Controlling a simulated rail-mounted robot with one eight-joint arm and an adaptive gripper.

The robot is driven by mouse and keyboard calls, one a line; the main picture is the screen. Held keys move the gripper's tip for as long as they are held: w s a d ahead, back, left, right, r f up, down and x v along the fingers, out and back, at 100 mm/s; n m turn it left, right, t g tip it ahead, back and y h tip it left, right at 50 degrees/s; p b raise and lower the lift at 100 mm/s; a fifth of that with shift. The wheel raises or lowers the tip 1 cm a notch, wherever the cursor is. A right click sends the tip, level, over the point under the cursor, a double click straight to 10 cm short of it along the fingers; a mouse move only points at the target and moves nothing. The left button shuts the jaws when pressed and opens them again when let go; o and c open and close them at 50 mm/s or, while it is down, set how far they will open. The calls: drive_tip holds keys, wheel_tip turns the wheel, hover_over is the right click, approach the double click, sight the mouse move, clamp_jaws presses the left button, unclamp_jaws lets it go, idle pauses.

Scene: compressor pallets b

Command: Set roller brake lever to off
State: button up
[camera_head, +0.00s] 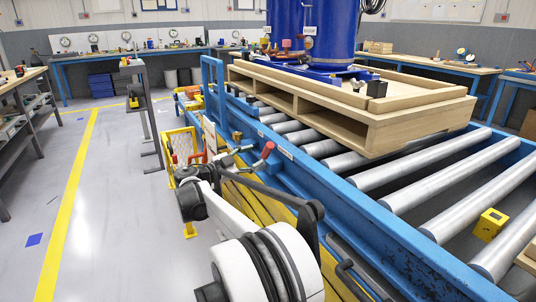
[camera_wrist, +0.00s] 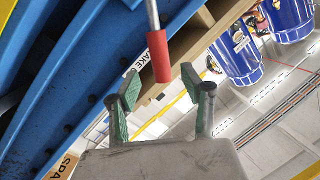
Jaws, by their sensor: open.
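The roller brake lever is a metal rod with a red grip. In the wrist view the red grip (camera_wrist: 158,57) hangs from the top, just ahead of the gap between my fingers, and part of a "…AKE" label (camera_wrist: 139,66) shows beside it. In the head view the red grip (camera_head: 265,155) rises from the near side of the blue conveyor frame. My gripper (camera_wrist: 166,92) is open, with green-padded fingers spread and nothing between them. In the head view my gripper (camera_head: 236,155) is small beside the lever, partly hidden by my arm.
The blue conveyor (camera_head: 370,205) with steel rollers carries a wooden pallet (camera_head: 350,115) and blue compressor tanks (camera_head: 330,30). A yellow block (camera_head: 490,223) sits among the rollers. A yellow guard (camera_head: 180,145) stands left of the lever. The grey floor (camera_head: 110,200) farther left is mostly clear.

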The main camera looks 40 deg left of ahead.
sight(264, 151)
drive_tip(key=w, duration=0.2)
drive_tip(key=w+b, duration=0.1)
drive_tip(key=w, duration=0.2)
drive_tip(key=w+d+b, duration=0.1)
drive_tip(key=w, duration=0.1)
drive_tip(key=shift+w+d, duration=0.1)
drive_tip(key=shift+w, duration=0.15)
clamp_jaws()
